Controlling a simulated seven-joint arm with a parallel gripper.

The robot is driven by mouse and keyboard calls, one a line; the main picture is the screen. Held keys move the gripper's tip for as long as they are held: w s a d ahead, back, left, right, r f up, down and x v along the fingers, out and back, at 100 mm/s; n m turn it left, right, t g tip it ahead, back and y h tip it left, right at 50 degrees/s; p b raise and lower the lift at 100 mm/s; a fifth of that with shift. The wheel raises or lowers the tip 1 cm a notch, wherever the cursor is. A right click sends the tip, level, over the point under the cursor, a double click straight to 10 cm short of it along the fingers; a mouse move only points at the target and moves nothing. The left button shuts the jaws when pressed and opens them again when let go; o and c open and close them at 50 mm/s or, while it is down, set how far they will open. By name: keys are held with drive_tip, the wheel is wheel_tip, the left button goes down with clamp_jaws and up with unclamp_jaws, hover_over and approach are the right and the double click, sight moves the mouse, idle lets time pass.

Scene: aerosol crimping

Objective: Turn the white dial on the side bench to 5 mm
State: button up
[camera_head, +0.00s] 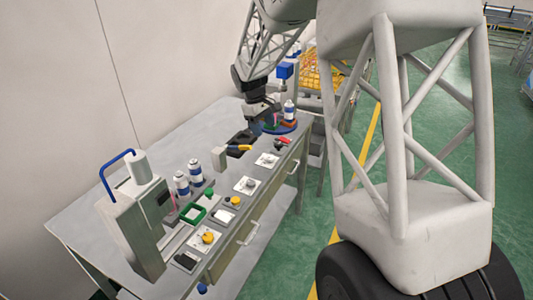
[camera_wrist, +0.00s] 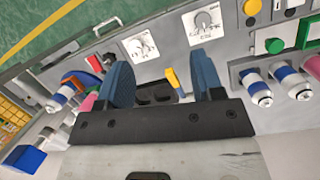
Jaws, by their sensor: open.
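Two pale dials on white scale plates lie along the front of the side bench (camera_head: 160,155). One dial (camera_head: 267,159) is nearer my gripper; the other dial (camera_head: 247,185) is nearer the front. Both also show in the wrist view, one dial at upper middle (camera_wrist: 139,46) and one to its right (camera_wrist: 203,23). Their marks are too small to read, and I cannot tell which is the task's dial. My gripper (camera_wrist: 160,65) is open and empty, with blue fingers apart. It is above the bench's far part, apart from both dials.
A dark holder (camera_wrist: 155,95) and yellow-handled tool (camera_head: 238,148) are below my gripper. A red-handled item (camera_head: 283,141) is nearby. A white-blue can (camera_head: 289,111) stands at the far end. A crimping machine (camera_head: 135,220), yellow knob (camera_head: 207,237) and green tray (camera_head: 192,213) are nearer.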

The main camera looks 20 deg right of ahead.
sight(270, 157)
drive_tip(key=w+d+f+n+g, duration=0.1)
drive_tip(key=w+d+f+n, duration=0.1)
drive_tip(key=w+f, duration=1)
drive_tip(key=shift+d+f+g+h, duration=0.3)
drive_tip(key=shift+d+f+h, duration=0.1)
drive_tip(key=shift+d+f, duration=0.3)
drive_tip(key=shift+w, duration=0.1)
drive_tip(key=shift+x, duration=3.9)
drive_tip(key=shift+c, duration=0.4)
drive_tip(key=c, duration=0.9)
drive_tip(key=shift+o, duration=0.3)
